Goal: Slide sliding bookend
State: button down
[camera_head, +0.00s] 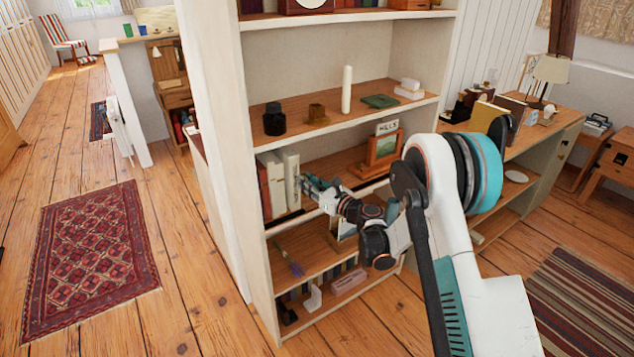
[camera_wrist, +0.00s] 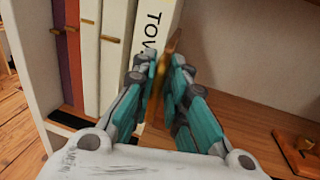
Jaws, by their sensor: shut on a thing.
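The sliding bookend, a thin brown upright plate (camera_wrist: 158,108), stands on the middle shelf against or very close to the right side of a row of books. My gripper (camera_wrist: 163,70) is shut on this plate, one teal finger on each side. In the head view my gripper (camera_head: 312,186) reaches into the shelf just right of the white books (camera_head: 285,180), and the bookend cannot be made out there. The nearest white book (camera_wrist: 150,30) has "Tow" on its spine. The fingers hide part of the plate.
The shelf above holds a black jar (camera_head: 274,120) and a white candle (camera_head: 347,90).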

jog(key=c, duration=1.7)
grip_release()
jog(key=v, duration=1.2)
